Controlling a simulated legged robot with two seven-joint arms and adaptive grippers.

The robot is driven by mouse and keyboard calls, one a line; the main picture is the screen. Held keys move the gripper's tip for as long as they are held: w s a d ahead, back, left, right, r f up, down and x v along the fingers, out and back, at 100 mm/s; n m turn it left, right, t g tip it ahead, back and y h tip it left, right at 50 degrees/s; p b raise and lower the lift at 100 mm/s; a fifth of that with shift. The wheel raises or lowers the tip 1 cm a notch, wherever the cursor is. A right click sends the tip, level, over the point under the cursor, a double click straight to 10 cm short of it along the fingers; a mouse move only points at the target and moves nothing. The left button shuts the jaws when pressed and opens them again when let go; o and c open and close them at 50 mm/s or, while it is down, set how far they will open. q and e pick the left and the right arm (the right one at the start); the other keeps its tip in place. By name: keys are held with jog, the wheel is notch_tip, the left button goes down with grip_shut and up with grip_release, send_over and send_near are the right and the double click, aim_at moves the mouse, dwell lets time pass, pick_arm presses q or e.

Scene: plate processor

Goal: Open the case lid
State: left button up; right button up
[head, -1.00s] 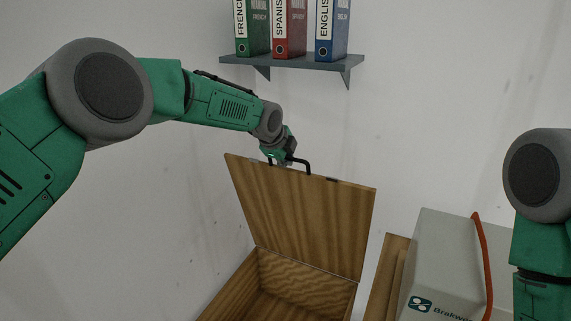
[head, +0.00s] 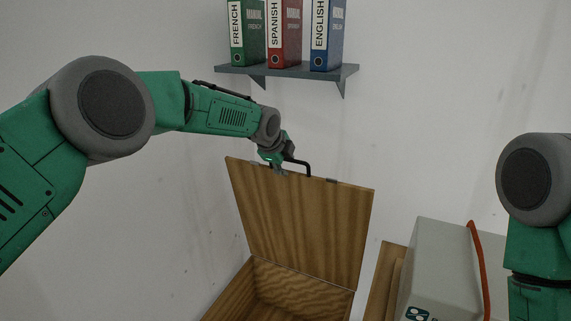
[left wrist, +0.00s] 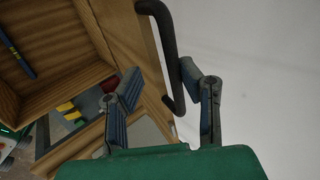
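The wooden case (head: 240,290) stands at the bottom centre of the head view, and its inside shows. Its lid (head: 300,220) is raised and stands steeply up from the rear edge. A black bar handle (head: 307,166) sits at the lid's top edge. My left gripper (head: 279,170) is at this handle, close to the lid's top edge. In the left wrist view its two fingers (left wrist: 160,82) are spread apart, with the black handle (left wrist: 171,50) and lid edge passing between or just beyond them. I cannot tell whether they touch. My right gripper is out of view.
A wall shelf (head: 290,71) with green, red and blue binders hangs above the lid. A grey machine (head: 440,265) with a red-orange handle (head: 479,270) stands to the right of the case. A plain wall is behind the lid.

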pick_arm(q)
jog(key=v, duration=1.1)
jog(key=shift+s+r, duration=0.2)
jog(key=shift+r, duration=0.15)
